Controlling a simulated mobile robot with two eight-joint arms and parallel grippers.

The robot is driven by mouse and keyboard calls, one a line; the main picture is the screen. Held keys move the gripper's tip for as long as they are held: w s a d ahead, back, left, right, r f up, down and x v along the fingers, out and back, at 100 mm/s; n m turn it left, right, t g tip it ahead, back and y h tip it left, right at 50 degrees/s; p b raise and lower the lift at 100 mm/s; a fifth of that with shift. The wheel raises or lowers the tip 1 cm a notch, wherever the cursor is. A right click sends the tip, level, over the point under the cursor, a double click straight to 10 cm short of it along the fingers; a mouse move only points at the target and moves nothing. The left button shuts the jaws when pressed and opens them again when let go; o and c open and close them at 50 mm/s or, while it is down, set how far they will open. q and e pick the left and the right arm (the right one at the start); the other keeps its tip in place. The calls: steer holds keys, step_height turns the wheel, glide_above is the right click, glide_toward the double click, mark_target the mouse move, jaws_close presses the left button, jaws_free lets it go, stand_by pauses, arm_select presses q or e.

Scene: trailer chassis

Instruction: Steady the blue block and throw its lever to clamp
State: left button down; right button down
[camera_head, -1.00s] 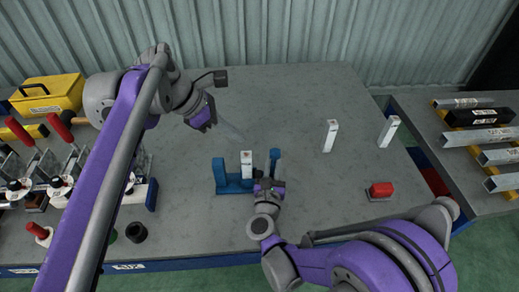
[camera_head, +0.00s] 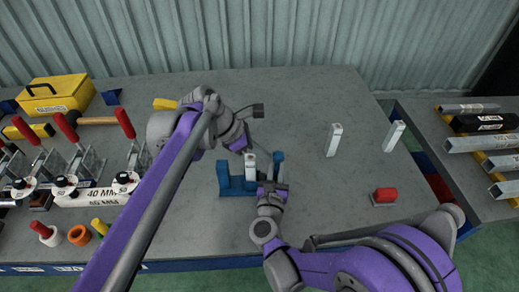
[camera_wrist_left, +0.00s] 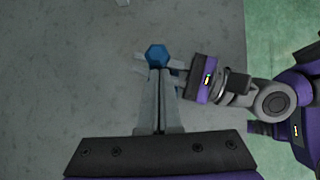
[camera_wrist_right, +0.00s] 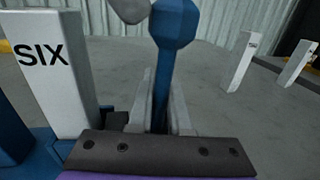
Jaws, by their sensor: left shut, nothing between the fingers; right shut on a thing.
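The blue block (camera_head: 238,188) stands on the grey table with a white post (camera_head: 251,168) in it. The post reads "SIX" in the right wrist view (camera_wrist_right: 60,80). Its blue lever (camera_head: 278,166) stands upright at the right end, with a hexagonal knob (camera_wrist_right: 175,24). My right gripper (camera_wrist_right: 158,105) is shut on the lever below the knob; in the head view it is at the block's near right (camera_head: 268,186). My left gripper (camera_head: 246,148) is shut and empty, just above and behind the block. In the left wrist view its closed tips (camera_wrist_left: 159,76) point at the knob.
Two white posts stand free at the right, a nearer one (camera_head: 333,140) and a farther one (camera_head: 394,135). A red piece (camera_head: 384,195) lies on a small plate at right. Red-handled clamps (camera_head: 125,123) and a yellow box (camera_head: 55,95) crowd the left.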

arm_select(q)
steer(key=shift+s+d+y, duration=0.1)
steer(key=shift+d+y, duration=0.2)
steer(key=shift+d, duration=0.15)
stand_by(0.7)
steer(key=shift+d+r+y, duration=0.15)
steer(key=shift+d+y, duration=0.55)
steer(key=shift+d, duration=0.1)
steer(key=d+f+y, duration=0.2)
steer(key=d+y, duration=0.4)
steer(key=d, duration=0.2)
steer(key=shift+s+y, duration=0.15)
steer(key=shift+y, duration=0.25)
steer(key=shift+a, duration=0.15)
steer(key=shift+a+f, duration=0.15)
steer(key=shift+a, duration=0.6)
step_height(320, 180, up, 10)
steer(key=s+d, duration=0.1)
steer(key=d, duration=0.2)
steer(key=shift+s, duration=0.2)
steer(key=shift+a, duration=0.1)
